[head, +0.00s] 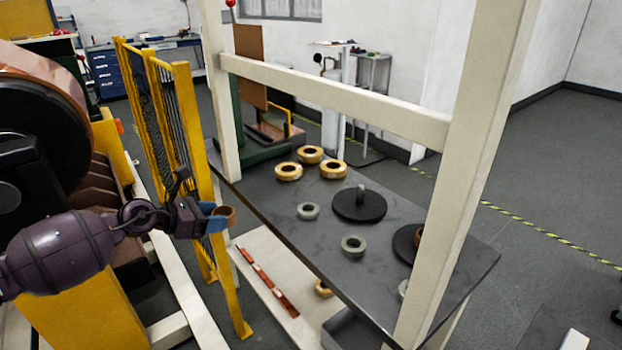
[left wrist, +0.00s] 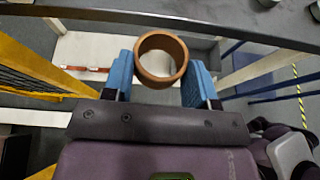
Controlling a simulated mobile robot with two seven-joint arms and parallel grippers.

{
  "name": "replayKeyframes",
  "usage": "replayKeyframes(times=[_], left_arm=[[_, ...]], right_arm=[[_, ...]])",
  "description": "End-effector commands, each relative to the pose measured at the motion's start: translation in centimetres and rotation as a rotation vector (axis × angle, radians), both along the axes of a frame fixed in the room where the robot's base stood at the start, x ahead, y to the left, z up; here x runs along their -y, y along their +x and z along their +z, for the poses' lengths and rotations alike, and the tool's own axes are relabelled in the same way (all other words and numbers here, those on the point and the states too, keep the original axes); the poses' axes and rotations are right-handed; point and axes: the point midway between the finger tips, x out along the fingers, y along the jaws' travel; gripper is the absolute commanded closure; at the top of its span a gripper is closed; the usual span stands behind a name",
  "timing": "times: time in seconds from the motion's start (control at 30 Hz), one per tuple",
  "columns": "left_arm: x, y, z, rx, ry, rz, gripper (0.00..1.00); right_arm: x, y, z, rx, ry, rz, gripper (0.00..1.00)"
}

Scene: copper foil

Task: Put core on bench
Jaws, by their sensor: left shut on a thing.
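My left gripper (head: 217,219) is shut on the core (head: 229,212), a short brown open ring. In the left wrist view the core (left wrist: 161,59) sits between the two blue fingertips, its hollow facing the camera. The gripper holds it in the air, left of the dark-topped bench (head: 290,226) in the head view. The bench's edge also shows in the left wrist view (left wrist: 205,31), beyond the core. My right gripper is not in view.
Several yellow tape rolls (head: 289,171), grey rings (head: 353,246) and a black disc with a peg (head: 359,205) stand on the bench. Cream posts (head: 460,170) and a crossbar (head: 330,98) frame it. A yellow mesh fence (head: 188,150) stands close behind my left gripper.

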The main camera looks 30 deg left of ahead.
Motion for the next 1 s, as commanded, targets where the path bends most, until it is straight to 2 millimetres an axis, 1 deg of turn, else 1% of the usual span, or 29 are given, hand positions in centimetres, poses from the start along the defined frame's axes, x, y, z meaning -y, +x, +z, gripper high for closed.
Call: replayKeyframes(times=[0.03,0.07,0.17,0.73,1.0], left_arm=[[-0.5,0.2,-0.4,-0.004,-0.016,0.017,0.69],[-0.7,0.3,-0.3,-0.003,-0.023,0.024,0.69],[-0.8,1.0,0.0,0.0,-0.038,0.035,0.69],[2.6,9.2,0.0,0.002,-0.039,0.034,0.69],[4.3,13.2,-0.1,0.001,-0.039,0.033,0.69]], right_arm=[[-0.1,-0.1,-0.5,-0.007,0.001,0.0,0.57],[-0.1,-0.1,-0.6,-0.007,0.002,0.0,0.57],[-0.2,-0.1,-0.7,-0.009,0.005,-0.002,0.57],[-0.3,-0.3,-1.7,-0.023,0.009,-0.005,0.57],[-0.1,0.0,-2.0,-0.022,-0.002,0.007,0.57]])
